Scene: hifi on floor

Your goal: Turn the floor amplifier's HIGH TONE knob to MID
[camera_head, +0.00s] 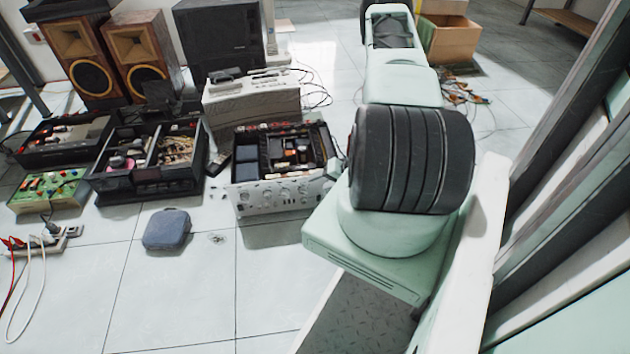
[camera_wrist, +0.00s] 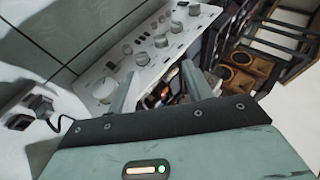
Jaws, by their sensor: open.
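The floor amplifier (camera_head: 268,198) stands open-topped on the tiles in the head view, its silver front with a row of knobs facing the camera. In the wrist view its front panel (camera_wrist: 172,24) runs diagonally, with several light round knobs and small switches. The labels are too small to read, so I cannot tell which knob is HIGH TONE or where it points. My gripper (camera_wrist: 160,69) is open in the wrist view, its two fingers apart over the amplifier's lower edge. No knob appears between the fingertips; contact cannot be judged. The gripper is hidden in the head view.
A beige device (camera_head: 250,100) stands behind the amplifier. An open black unit (camera_head: 150,183) is to its left, and a blue-grey case (camera_head: 167,230) lies front left. Wooden speakers (camera_head: 143,50) stand at the back. The floor in front is mostly clear. A cardboard box (camera_head: 450,42) is farther back.

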